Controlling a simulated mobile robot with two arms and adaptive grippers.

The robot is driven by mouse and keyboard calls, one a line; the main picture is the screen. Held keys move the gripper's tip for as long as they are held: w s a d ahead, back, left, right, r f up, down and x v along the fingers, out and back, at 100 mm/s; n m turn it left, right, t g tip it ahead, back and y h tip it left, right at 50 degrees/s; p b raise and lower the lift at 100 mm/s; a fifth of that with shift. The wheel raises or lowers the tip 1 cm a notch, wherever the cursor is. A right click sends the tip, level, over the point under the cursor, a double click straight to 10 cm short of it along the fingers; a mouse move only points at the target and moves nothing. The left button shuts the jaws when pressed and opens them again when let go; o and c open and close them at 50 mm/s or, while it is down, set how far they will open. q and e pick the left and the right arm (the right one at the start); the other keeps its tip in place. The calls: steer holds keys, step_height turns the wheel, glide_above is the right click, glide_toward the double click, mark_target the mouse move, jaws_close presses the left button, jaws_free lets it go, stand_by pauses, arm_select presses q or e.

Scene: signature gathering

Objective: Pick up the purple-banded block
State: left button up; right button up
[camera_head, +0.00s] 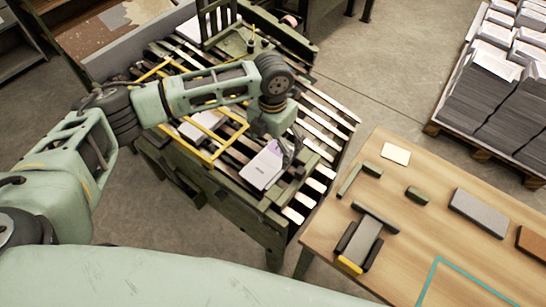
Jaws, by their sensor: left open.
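A pale block (260,169) with a purple tint along its edge lies flat on the slatted conveyor, near its front right end. I take it for the purple-banded block, though its band is hard to make out. My left gripper (291,156) is open, pointing down at the right end of this block. Its dark fingers overlap the block's edge in the picture; I cannot tell whether they touch it. My right gripper is not in view.
The slatted conveyor (318,131) carries a yellow frame (207,160) and another pale block (203,124). A wooden table (440,196) at right holds a fixture (361,240) and grey block (479,212). Paper stacks (490,97) stand on a pallet behind.

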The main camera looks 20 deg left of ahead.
mark_target(271, 161)
arm_select(q)
steer(key=f, duration=0.1)
steer(key=s+f+p, duration=0.1)
steer(key=f, duration=0.1)
steer(key=shift+s+a, duration=0.1)
steer(key=shift+s, duration=0.05)
step_height(271, 161, down, 2)
steer(key=shift+f, duration=0.45)
steer(key=shift+c, duration=0.3)
steer(key=c, duration=1.4)
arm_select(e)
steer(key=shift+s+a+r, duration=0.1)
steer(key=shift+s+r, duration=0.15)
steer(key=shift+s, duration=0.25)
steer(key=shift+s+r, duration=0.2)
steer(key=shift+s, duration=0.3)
